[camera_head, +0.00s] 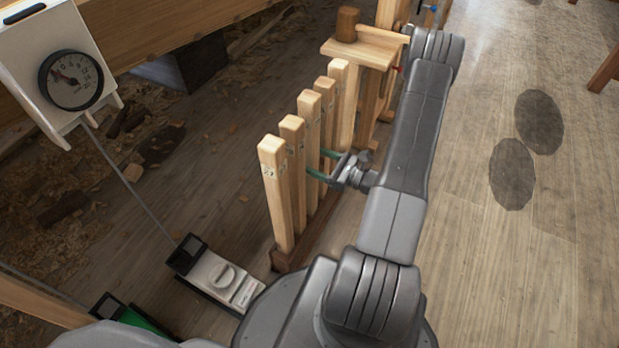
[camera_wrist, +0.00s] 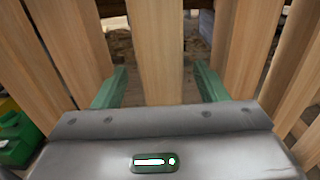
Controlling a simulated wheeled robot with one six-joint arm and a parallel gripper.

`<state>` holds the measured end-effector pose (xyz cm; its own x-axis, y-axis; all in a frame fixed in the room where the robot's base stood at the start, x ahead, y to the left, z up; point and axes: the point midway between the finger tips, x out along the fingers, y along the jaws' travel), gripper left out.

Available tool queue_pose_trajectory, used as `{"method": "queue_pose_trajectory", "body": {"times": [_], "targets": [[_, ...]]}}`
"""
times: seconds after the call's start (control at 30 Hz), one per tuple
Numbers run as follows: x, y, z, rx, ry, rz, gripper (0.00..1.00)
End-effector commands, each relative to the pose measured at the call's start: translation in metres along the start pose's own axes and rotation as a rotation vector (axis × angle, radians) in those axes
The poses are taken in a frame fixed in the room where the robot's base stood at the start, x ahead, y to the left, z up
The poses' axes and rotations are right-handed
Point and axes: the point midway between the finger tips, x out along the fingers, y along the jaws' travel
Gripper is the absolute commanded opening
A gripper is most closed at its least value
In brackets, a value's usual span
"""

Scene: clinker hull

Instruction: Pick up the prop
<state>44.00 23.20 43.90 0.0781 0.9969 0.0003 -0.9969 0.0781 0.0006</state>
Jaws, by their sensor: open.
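Several pale wooden props stand upright in a row in a low dark wooden rack (camera_head: 287,260). My gripper (camera_head: 318,163) reaches the row from the right with its two green fingers apart. In the wrist view the open gripper (camera_wrist: 160,68) has one finger on each side of a middle prop (camera_wrist: 155,35), with a visible gap on both sides. In the head view that prop (camera_head: 311,125) looks like the third from the near end, partly hidden by its neighbours. Other props (camera_wrist: 72,40) flank it to the left and right.
A wooden stand (camera_head: 357,50) with a brown block is behind the row. A dial gauge (camera_head: 70,80) and a white device with a knob (camera_head: 218,274) are at left. A green object (camera_wrist: 15,140) shows low at left.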

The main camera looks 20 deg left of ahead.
Motion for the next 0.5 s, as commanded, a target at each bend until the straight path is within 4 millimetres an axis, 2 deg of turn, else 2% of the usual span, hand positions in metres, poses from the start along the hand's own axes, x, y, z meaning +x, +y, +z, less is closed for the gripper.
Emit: {"method": "queue_pose_trajectory", "body": {"times": [0.07,0.2,0.5], "targets": [[0.013,-0.001,-0.007,-0.003,0.000,0.004,0.66],[0.029,-0.001,-0.004,-0.002,0.000,0.002,0.66],[0.033,-0.001,-0.003,0.000,0.000,-0.001,0.66]]}}
